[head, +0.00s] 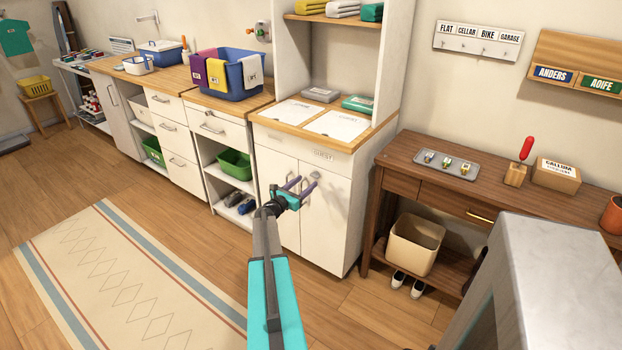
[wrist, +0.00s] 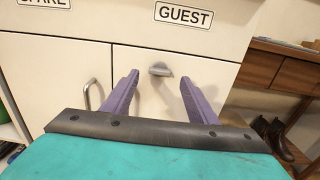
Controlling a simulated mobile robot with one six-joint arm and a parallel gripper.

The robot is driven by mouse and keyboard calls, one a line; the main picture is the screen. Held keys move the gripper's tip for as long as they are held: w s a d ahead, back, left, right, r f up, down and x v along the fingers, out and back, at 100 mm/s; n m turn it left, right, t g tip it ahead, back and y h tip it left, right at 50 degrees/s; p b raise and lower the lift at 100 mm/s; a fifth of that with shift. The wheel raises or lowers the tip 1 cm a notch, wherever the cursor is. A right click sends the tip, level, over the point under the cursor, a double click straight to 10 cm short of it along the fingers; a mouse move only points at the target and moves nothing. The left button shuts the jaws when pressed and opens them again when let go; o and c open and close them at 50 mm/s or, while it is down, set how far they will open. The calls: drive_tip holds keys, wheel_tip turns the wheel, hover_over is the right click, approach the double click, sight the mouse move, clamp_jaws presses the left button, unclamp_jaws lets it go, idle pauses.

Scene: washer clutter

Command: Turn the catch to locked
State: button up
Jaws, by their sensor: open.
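The catch (wrist: 160,69) is a small grey knob on the right door of the white cabinet, below the GUEST label (wrist: 184,15). In the wrist view it sits between and beyond the two purple fingers of my gripper (wrist: 165,82), with no contact visible. My gripper, also in the head view (head: 300,187), is open and empty in front of the cabinet doors (head: 325,214). In the head view the catch is hard to make out near the fingertips. Its exact turn is hard to read; a short lever seems to point right.
A bar handle (wrist: 89,94) is on the left door, left of my fingers. A brown wooden bench (head: 400,185) with a tan bin (head: 415,245) and shoes stands to the right. A pale rug (head: 130,285) lies on the floor at left.

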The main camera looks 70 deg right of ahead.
sight(313, 176)
drive_tip(key=shift+p+x, duration=0.35)
drive_tip(key=shift+x, duration=2.05)
drive_tip(key=c, duration=1.1)
drive_tip(key=shift+o, duration=0.2)
drive_tip(key=shift+f+m+b, duration=0.2)
drive_tip(key=shift+m+b, duration=0.3)
drive_tip(key=shift+b, duration=0.85)
drive_tip(key=m+b, duration=0.8)
drive_tip(key=b, duration=0.6)
drive_tip(key=m+b, duration=0.8)
drive_tip(key=b, duration=0.6)
drive_tip(key=shift+s+f+m, duration=0.15)
drive_tip(key=shift+s+m, duration=0.1)
drive_tip(key=shift+m, duration=0.05)
drive_tip(key=shift+m+b, duration=0.3)
drive_tip(key=shift+b, duration=0.2)
